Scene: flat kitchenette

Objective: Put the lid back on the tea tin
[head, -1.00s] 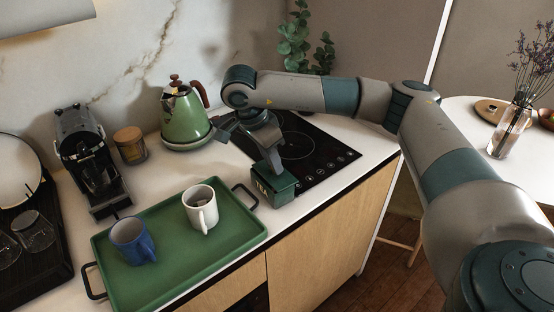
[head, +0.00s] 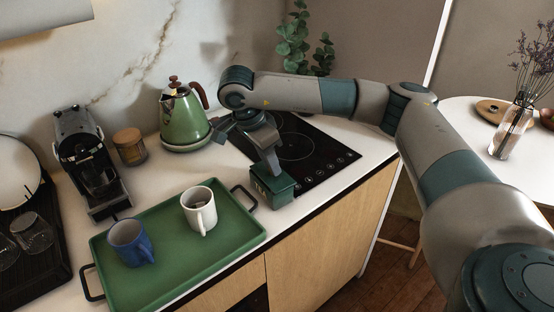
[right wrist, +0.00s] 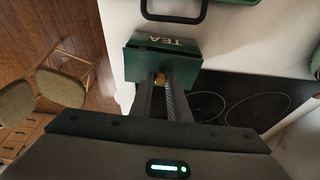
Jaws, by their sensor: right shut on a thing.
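The green tea tin (head: 276,197) stands on the white counter between the green tray and the cooktop; its TEA label also shows in the right wrist view (right wrist: 168,41). My right gripper (head: 268,172) points down over it, shut on the brass knob (right wrist: 160,79) of the dark green lid (right wrist: 138,66). The lid is at the top of the tin, over its opening. I cannot tell whether a thin gap remains between lid and rim. The fingers hide part of the lid. My left gripper is not in view.
The green tray (head: 180,262) with a blue mug (head: 130,242) and a white mug (head: 198,209) lies left of the tin. The black cooktop (head: 310,150) is behind and right. A green kettle (head: 184,118) stands behind. The counter's front edge is close to the tin.

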